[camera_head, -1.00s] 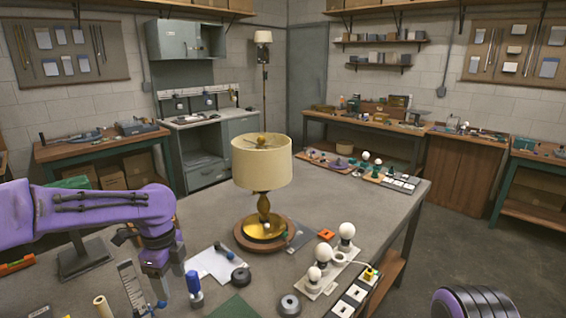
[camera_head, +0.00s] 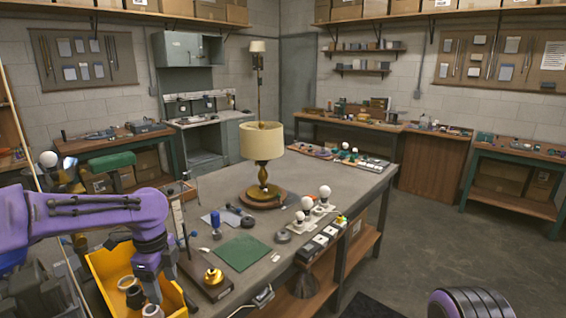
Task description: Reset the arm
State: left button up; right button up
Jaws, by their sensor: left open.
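My left arm comes in from the left, and its gripper (camera_head: 150,288) points down at the lower left. It shows in front of a yellow bin (camera_head: 105,268), and its jaws are open. I see nothing held between the fingers. Dark and pale round parts (camera_head: 126,283) show in the bin close to the fingertips; I cannot tell whether they touch. A purple and dark ringed link of my right arm (camera_head: 470,304) shows at the bottom right, and the right gripper is outside the view.
The grey worktable (camera_head: 330,185) bears a lit-coloured shade lamp (camera_head: 262,142), a green mat (camera_head: 242,253), bulbs (camera_head: 325,192) and a brass part on a board (camera_head: 213,277). Floor on the right is clear.

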pick_arm(q)
jog(key=s+d+f+n+h+b, duration=0.15)
jog(key=s+f+n, duration=0.25)
jog(key=f, duration=0.6)
jog(key=s+d+f+n+t, duration=0.1)
jog(key=s+d+f+n, duration=0.3)
jog(key=f, duration=0.6)
jog(key=s+d+f+n+b, duration=0.1)
jog(key=s+f+n, duration=0.4)
jog(key=f, duration=0.5)
jog(key=s+a+f+n+y, duration=0.1)
jog(key=s+a+f+n, duration=0.1)
jog(key=s, duration=0.5)
jog(key=s+a+f+n+t+y+b, duration=0.1)
jog(key=s+a+f+n+y, duration=0.1)
jog(key=s+n, duration=0.4)
jog(key=s+a+f+n+t+y, duration=0.1)
jog(key=s+a+n, duration=0.3)
jog(key=s, duration=0.4)
jog(key=shift+a+f, duration=0.3)
jog(key=shift+f, duration=0.5)
pick_arm(e)
jog(key=f, duration=0.3)
jog(key=shift+s+f, duration=0.3)
jog(key=shift+f, duration=0.1)
pick_arm(q)
jog(key=shift+y, duration=0.25)
